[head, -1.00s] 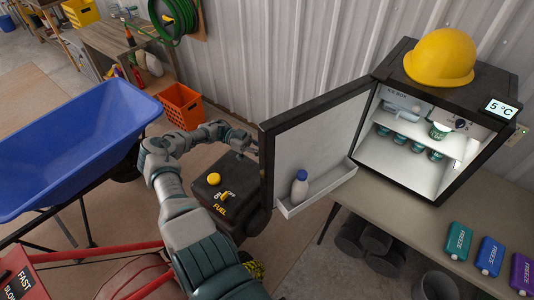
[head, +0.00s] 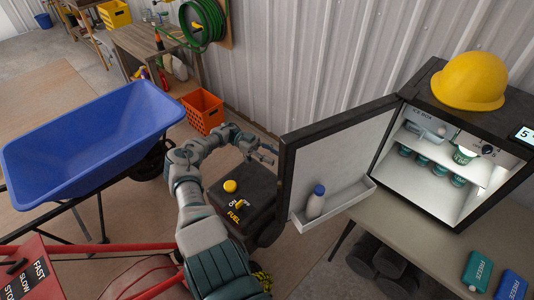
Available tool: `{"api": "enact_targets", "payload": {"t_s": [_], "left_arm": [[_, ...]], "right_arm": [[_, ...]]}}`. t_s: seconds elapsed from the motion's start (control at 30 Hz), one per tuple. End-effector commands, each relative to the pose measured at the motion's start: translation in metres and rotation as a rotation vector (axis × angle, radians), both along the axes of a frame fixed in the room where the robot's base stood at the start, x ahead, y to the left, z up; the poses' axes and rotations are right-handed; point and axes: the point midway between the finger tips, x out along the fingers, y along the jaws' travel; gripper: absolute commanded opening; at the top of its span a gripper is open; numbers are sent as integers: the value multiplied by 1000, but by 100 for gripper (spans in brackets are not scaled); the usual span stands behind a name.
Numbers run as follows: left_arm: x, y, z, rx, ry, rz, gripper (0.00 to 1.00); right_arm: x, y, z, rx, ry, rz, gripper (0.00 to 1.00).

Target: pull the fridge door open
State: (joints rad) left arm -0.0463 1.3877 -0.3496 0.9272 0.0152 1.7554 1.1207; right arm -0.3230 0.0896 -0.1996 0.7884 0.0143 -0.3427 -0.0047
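The small black fridge (head: 440,195) stands on a table at the right, its lit white inside facing me. My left arm reaches up from the bottom. My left gripper (head: 268,153) is just left of the door's free edge, its fingers apart with nothing visible between them. A narrow gap seems to show between fingertips and door. My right gripper is out of view.
Several cups (head: 423,160) stand inside the fridge, and a yellow hard hat (head: 469,81) sits on top. A black fuel engine (head: 240,200) is below my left gripper. A blue wheelbarrow (head: 90,145) and an orange crate (head: 203,110) are at the left. Freeze packs (head: 478,271) lie on the table (head: 400,235).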

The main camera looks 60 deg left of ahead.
Motion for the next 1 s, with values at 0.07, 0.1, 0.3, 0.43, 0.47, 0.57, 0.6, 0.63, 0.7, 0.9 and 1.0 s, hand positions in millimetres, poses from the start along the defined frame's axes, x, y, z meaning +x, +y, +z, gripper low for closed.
{"api": "enact_targets", "payload": {"t_s": [0.07, 0.1, 0.3, 0.43, 0.47, 0.57, 0.6, 0.63, 0.7, 0.9, 1.0], "left_arm": [[-3, 12, -1, -3, -7, 6, 39], [-5, 17, -1, -4, -8, 7, 39], [-11, 28, -3, -7, -3, 3, 39], [-11, 29, -3, -5, 0, 2, 39], [-11, 29, -2, -5, 0, 1, 39], [-11, 28, -2, -3, 1, 1, 39], [-11, 27, -1, -2, 1, 1, 39], [-11, 27, -1, -2, 1, 1, 39], [-10, 27, -1, -2, 1, 1, 39], [-11, 28, -2, -4, 0, 1, 39], [-11, 29, -3, -6, -1, 2, 39]], "right_arm": [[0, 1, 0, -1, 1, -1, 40], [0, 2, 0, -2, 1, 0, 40], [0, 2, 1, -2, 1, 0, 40], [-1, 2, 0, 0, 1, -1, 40], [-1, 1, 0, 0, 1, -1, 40], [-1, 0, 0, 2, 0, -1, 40], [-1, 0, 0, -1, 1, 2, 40], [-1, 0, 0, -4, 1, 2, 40], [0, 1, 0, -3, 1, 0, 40], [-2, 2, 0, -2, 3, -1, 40], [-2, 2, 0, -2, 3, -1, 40]]}}
